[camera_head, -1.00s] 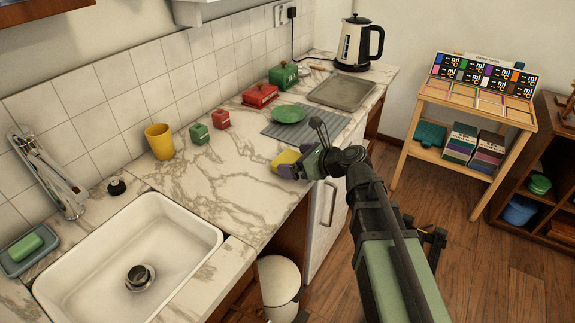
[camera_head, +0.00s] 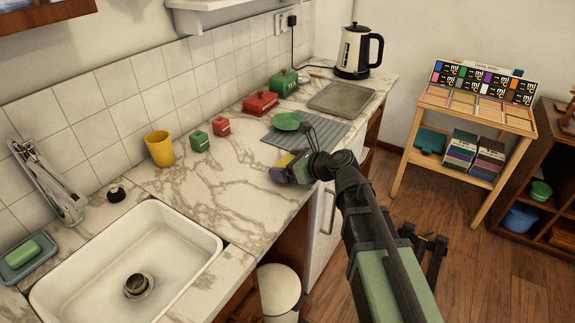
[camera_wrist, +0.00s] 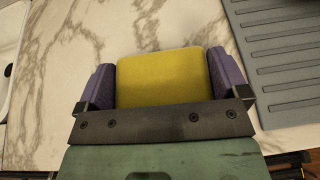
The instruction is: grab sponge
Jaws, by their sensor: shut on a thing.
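The yellow sponge (camera_wrist: 165,76) sits between the two purple fingers of my gripper (camera_wrist: 166,82) in the wrist view, with a finger against each side. In the head view my gripper (camera_head: 283,167) is over the front edge of the marble counter, and only a little of the sponge (camera_head: 284,160) shows beside it. The gripper is shut on the sponge. I cannot tell whether the sponge is clear of the counter. Its near end is hidden behind the gripper's dark bar.
A grey ribbed mat (camera_head: 322,132) with a green plate (camera_head: 287,121) lies just behind my gripper. A white sink (camera_head: 190,240) is at left. Bare counter lies between.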

